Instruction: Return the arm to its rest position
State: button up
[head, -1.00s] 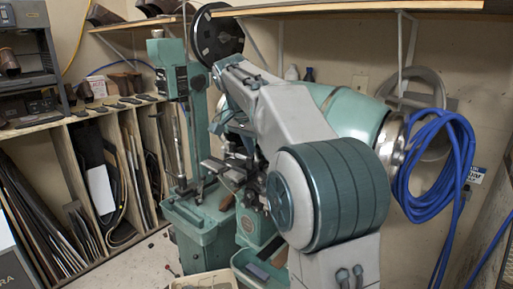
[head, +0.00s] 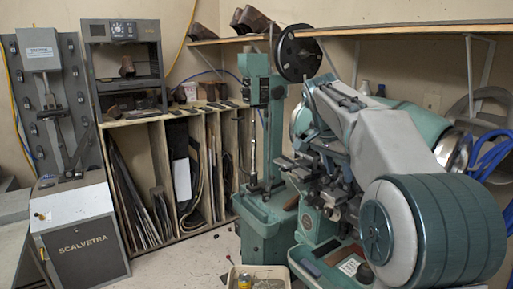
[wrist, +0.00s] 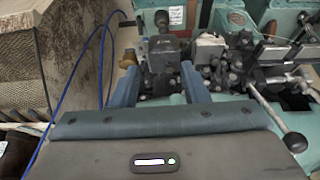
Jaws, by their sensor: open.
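My gripper (wrist: 160,82) shows in the wrist view with its two blue-grey fingers apart and nothing held between them. A dark block-like part of the green stitching machine appears beyond the fingertips. I cannot tell whether the fingers touch it. In the head view, my grey and teal arm (head: 385,135) reaches from the lower right up and over towards the green sole stitcher (head: 270,215). The gripper end is hard to make out there among the machine parts. The machine's black-knobbed lever (wrist: 295,142) is right of my gripper in the wrist view.
Blue cable (wrist: 75,85) runs left of the gripper in the wrist view. In the head view, a wall shelf (head: 420,29) is above the arm, coiled blue hose (head: 490,158) is at right, and a tub (head: 258,274) stands by the machine. A grey Scalvetra machine (head: 80,240) is at far left.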

jog(key=s+a+f+n+y, duration=0.1)
jog(key=s+f+n, duration=0.2)
jog(key=s+f, duration=0.3)
jog(key=s+a+f+n+t+y, duration=0.1)
jog(key=s+f+n, duration=0.3)
jog(key=s, duration=0.9)
jog(key=s+a+f+n+y, duration=0.2)
jog(key=s+a+f+n, duration=0.1)
jog(key=s+f, duration=0.5)
jog(key=shift+s+n+b, duration=0.4)
jog(key=shift+s+n, duration=0.2)
jog(key=shift+s, duration=0.35)
jog(key=shift+a, duration=0.1)
